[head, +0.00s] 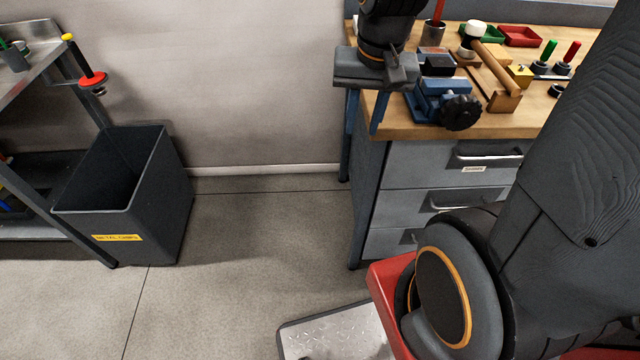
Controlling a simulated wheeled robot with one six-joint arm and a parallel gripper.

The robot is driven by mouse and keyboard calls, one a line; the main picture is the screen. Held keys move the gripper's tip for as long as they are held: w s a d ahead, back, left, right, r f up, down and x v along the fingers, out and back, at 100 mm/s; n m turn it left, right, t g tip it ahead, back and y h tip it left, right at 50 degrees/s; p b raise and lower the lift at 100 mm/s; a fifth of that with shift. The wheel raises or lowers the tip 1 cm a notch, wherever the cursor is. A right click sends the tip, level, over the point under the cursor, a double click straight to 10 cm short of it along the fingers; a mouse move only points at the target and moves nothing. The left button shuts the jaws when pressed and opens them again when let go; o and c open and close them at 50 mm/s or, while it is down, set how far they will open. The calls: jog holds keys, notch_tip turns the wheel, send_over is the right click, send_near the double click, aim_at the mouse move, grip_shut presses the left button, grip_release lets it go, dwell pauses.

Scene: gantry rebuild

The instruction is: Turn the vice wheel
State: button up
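The blue vice (445,90) is mounted at the front left of the wooden workbench. Its black knobbed wheel (461,112) faces the front edge of the bench. My gripper (400,72) is at the upper middle, left of the vice and over the bench's left edge in the picture. It appears apart from the wheel.
The workbench (400,122) has drawers below and carries a wooden mallet (495,75), red (519,37) and green bins, and several tools. A metal chips bin (125,195) stands left beside a shelf. The floor between is clear.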

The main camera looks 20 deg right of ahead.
jog(key=s+a+f+n+b, duration=0.1)
jog(key=a+f+n+b, duration=0.1)
jog(key=a+f+b, duration=0.2)
jog(key=s+a+f+n+g+b, duration=0.1)
jog(key=a+f+n+b, duration=0.2)
jog(key=a+f+b, duration=0.2)
notch_tip(320, 180, down, 3)
jog(key=b, duration=0.6)
jog(key=shift+s+f, duration=0.2)
jog(key=shift+s, duration=0.1)
jog(key=s+d+r+m+p, duration=0.1)
jog(key=d+r+p, duration=0.2)
jog(key=d+p, duration=0.3)
jog(key=shift+s+r+g+p, duration=0.15)
jog(key=shift+s+g+p, duration=0.25)
jog(key=shift+p, duration=1.2)
jog(key=shift+d, duration=0.1)
